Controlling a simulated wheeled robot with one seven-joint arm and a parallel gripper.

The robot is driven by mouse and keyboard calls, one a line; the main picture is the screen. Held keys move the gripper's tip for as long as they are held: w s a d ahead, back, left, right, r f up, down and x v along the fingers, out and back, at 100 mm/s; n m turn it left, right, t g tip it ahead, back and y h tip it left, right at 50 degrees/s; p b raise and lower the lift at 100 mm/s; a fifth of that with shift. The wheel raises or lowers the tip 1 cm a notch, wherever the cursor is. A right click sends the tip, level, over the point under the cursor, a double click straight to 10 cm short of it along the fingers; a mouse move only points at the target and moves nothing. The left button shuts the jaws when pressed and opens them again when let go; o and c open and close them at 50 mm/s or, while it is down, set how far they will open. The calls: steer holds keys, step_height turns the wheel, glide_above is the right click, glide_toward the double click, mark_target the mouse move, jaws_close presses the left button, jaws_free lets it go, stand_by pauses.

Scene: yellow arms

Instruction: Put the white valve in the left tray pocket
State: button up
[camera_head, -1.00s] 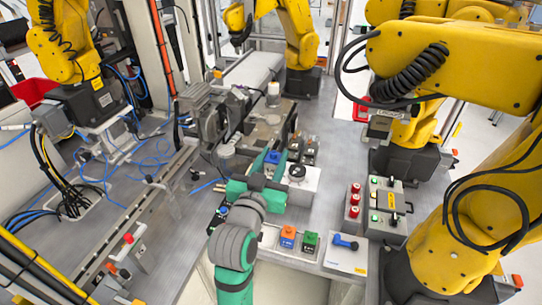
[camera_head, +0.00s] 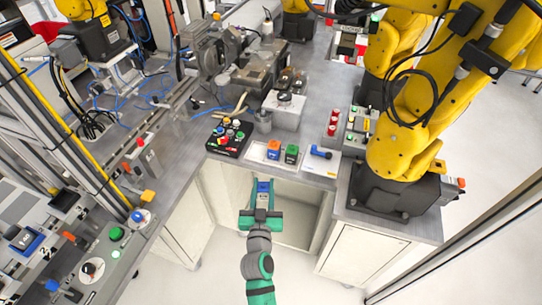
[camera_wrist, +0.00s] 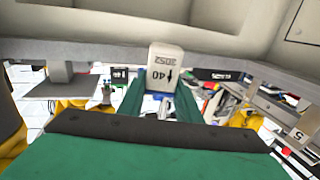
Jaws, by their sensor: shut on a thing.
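My gripper (camera_head: 263,188) is shut on the white valve, in front of the table's front edge and apart from the tray. In the wrist view the white valve (camera_wrist: 164,68) shows its pale face with a "40" marking between the green fingers. In the head view a blue part of the valve (camera_head: 263,187) shows between the fingers. The white tray (camera_head: 258,161) lies at the table's front edge, beyond my gripper. An orange-topped block (camera_head: 273,148) and a green-topped block (camera_head: 291,152) stand in it. The tray's left part looks empty.
A black box with several coloured buttons (camera_head: 229,137) stands left of the tray. A blue-handled valve (camera_head: 321,152) lies right of it on a white plate. A pale box (camera_head: 284,111) stands behind. Yellow robot arms (camera_head: 400,150) occupy the right. Open floor lies in front.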

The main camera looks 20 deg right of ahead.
steer(key=s+a+f+n+y, duration=0.2)
steer(key=a+f, duration=0.4)
steer(key=f, duration=0.5)
steer(key=s+a+f+n+t+y, duration=0.1)
steer(key=s+a+f+y, duration=0.2)
steer(key=s+a+f, duration=0.3)
step_height(320, 180, down, 6)
steer(key=shift+a+r+n+y, duration=0.1)
steer(key=shift+a+n+y, duration=0.1)
steer(key=shift+n+y, duration=0.2)
steer(key=shift+w, duration=0.15)
steer(key=shift+w, duration=0.15)
